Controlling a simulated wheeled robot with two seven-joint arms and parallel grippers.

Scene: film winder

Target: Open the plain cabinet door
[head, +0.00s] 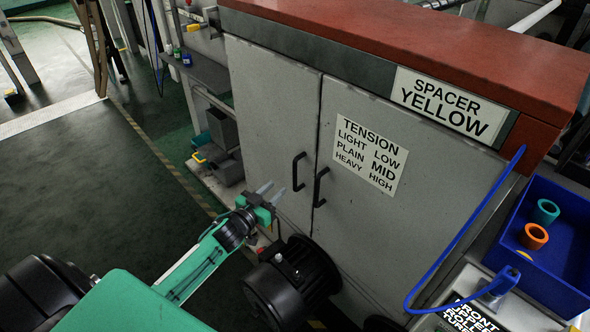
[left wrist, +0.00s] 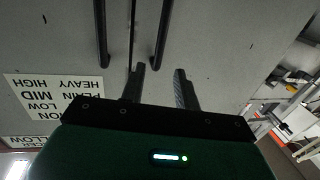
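The grey cabinet has two doors. The plain door (head: 268,120) is the left one, without a sign, and has a black bar handle (head: 297,171) near the seam. The right door (head: 420,215) bears the TENSION sign (head: 368,155) and its own black handle (head: 319,187). Both doors look shut. My left gripper (head: 273,190) is open and empty, just left of and below the plain door's handle. In the left wrist view, the open fingers (left wrist: 160,85) point at the doors, with the plain door's handle (left wrist: 163,35) just beyond them, apparently not touching. My right gripper is out of view.
A black ribbed motor-like body (head: 292,275) stands low before the doors. A blue tray (head: 555,225) with rolls and a blue cable (head: 465,230) are at the right. A small shelf (head: 205,75) stands at the left. The floor (head: 75,180) at left is clear.

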